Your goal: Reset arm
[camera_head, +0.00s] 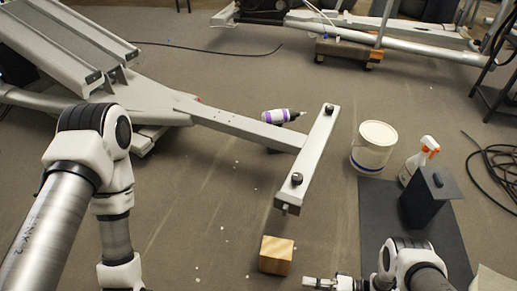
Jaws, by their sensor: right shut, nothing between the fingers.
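My right arm comes in at the bottom, right of the middle. Its gripper (312,282) points left, close to the lower edge of the picture, and is shut with nothing visible in it. My left arm comes in from the left and bends down past the lower edge, so its gripper is out of the picture. A wooden block (276,255) lies on the floor up and left of the right gripper, apart from it.
A grey elliptical frame (240,124) with a crossbar (318,150) fills the middle. A purple-and-white bottle (281,116) is beside it. A white bucket (374,147), spray bottle (419,160) and dark box (426,198) stand right, near a dark mat (376,215). Cables lie far right.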

